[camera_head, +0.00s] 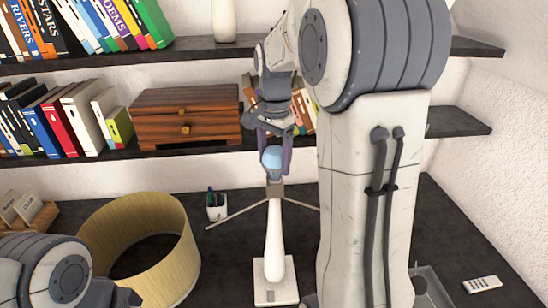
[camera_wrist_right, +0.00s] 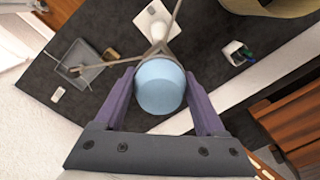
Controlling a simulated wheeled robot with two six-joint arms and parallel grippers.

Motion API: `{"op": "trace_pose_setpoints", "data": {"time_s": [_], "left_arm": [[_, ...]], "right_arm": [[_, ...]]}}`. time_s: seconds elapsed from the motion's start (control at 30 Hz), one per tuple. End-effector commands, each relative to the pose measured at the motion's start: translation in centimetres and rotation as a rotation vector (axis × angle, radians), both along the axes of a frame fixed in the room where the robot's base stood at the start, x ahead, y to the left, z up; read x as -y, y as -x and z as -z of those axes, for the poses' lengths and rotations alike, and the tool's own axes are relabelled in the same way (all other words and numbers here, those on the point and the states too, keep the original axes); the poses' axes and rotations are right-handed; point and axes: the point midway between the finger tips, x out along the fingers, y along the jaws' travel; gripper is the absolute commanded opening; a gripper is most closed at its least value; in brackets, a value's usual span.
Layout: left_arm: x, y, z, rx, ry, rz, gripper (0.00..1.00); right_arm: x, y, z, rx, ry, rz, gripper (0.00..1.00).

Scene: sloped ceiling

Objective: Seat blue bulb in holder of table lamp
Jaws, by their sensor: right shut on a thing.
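The blue bulb (camera_head: 272,158) is held between the purple fingers of my right gripper (camera_head: 273,150). It sits at the top of the table lamp (camera_head: 274,240), directly over or in the holder (camera_head: 275,190); whether it is fully seated I cannot tell. In the right wrist view the bulb (camera_wrist_right: 160,86) lies between both fingertips (camera_wrist_right: 159,88) and hides most of the holder. The lamp is upright, with a white stem, a square base and thin side arms. My left arm shows at the lower left, but its fingers are not visible.
A cream lampshade (camera_head: 180,250) stands left of the lamp. A pen cup (camera_head: 216,206) is behind it. A grey tray (camera_head: 432,288) and a remote (camera_head: 482,284) lie at the right. Shelves with books and a wooden box (camera_head: 186,115) are behind the desk.

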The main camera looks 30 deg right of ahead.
Motion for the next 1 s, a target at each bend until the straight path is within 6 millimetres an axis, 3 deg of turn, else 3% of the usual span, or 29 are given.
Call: {"op": "trace_pose_setpoints", "data": {"time_s": [0.63,0.67,0.7,1.0], "left_arm": [[0.0,0.0,0.16,0.0,0.0,0.0,0.5],[0.0,0.0,0.13,0.0,0.0,0.0,0.5],[0.0,0.0,0.12,0.0,0.0,0.0,0.5],[0.0,0.0,0.26,0.0,0.0,0.0,0.5]], "right_arm": [[0.01,-0.04,0.27,0.002,0.0,0.0,0.19],[0.01,-0.04,0.23,0.002,0.0,0.0,0.84],[0.01,-0.04,0.23,0.002,0.0,0.0,0.99],[0.02,-0.04,0.01,0.002,0.0,0.0,1.0]]}}
